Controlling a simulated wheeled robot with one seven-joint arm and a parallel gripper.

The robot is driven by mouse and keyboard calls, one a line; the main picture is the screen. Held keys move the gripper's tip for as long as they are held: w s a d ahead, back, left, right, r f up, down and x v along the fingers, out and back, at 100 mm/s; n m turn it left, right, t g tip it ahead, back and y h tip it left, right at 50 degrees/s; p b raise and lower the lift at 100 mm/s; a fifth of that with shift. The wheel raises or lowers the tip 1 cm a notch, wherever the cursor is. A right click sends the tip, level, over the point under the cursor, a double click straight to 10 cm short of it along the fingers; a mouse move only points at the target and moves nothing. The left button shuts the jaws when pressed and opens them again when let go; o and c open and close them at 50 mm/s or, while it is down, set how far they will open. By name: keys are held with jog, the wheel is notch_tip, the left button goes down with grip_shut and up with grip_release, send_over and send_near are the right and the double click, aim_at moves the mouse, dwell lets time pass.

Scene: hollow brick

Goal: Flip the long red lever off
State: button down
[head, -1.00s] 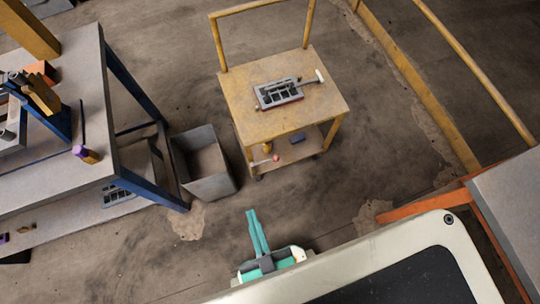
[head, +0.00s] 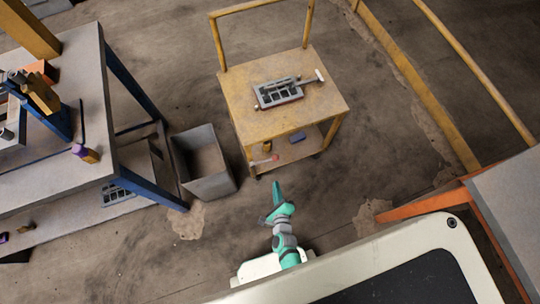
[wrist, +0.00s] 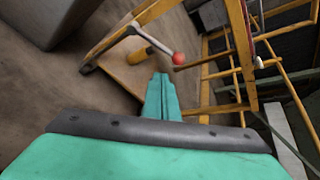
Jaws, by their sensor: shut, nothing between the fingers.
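A pale grey rod with a red ball end (wrist: 179,59), which looks like the lever, shows at the lower shelf of the yellow cart in the wrist view. In the head view its red end (head: 275,157) is small at the shelf's front left; its mounting is unclear. My gripper (wrist: 160,77) is shut and empty, its teal fingers pointing toward the cart. In the wrist view the fingertips appear just below the red ball, with no contact visible. In the head view my gripper (head: 277,186) is in front of the cart, apart from it.
A grey bin (head: 204,162) stands left. Floor between me and the cart is clear.

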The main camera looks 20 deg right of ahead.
aim_at(264, 161)
jog(key=w+f+m, duration=0.1)
jog(key=f+m, duration=0.1)
jog(key=w+f+m, duration=0.1)
jog(key=f+m, duration=0.1)
jog(key=shift+w+d, duration=0.3)
jog(key=shift+d, duration=0.05)
jog(key=w+f, duration=0.1)
jog(key=w, duration=0.8)
jog(key=shift+w+d, duration=0.15)
jog(key=shift+d, duration=0.1)
dwell(0.9)
dwell(0.4)
